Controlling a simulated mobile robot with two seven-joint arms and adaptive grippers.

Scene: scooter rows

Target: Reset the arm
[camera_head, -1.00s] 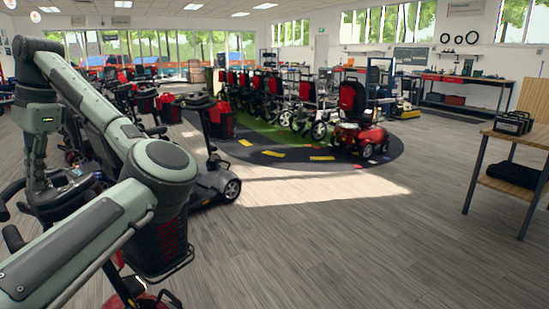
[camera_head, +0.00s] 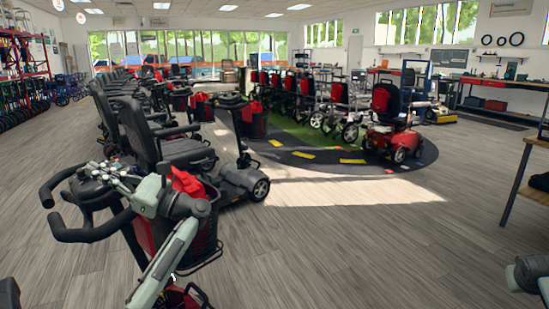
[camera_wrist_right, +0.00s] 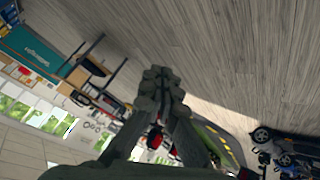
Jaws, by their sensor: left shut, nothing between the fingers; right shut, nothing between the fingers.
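My left arm (camera_head: 178,245) rises from the bottom in the head view and bends left at a grey-green joint. Its gripper (camera_head: 100,172) overlaps the handlebar of the nearest scooter; it is small there, shut and empty, and I cannot tell whether it touches the bar. My right gripper (camera_wrist_right: 160,78) points into the room in the right wrist view, its dark fingers together with nothing between them. In the head view only a piece of my right arm (camera_head: 528,274) shows at the lower right edge; its gripper is out of that view.
The nearest scooter (camera_head: 92,232), with a dark basket (camera_head: 205,240), stands at the lower left. A row of scooters runs behind it. A red power chair (camera_head: 392,135) stands on the dark floor mat (camera_head: 320,162). A wooden table (camera_head: 530,170) is at right. The middle floor is clear.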

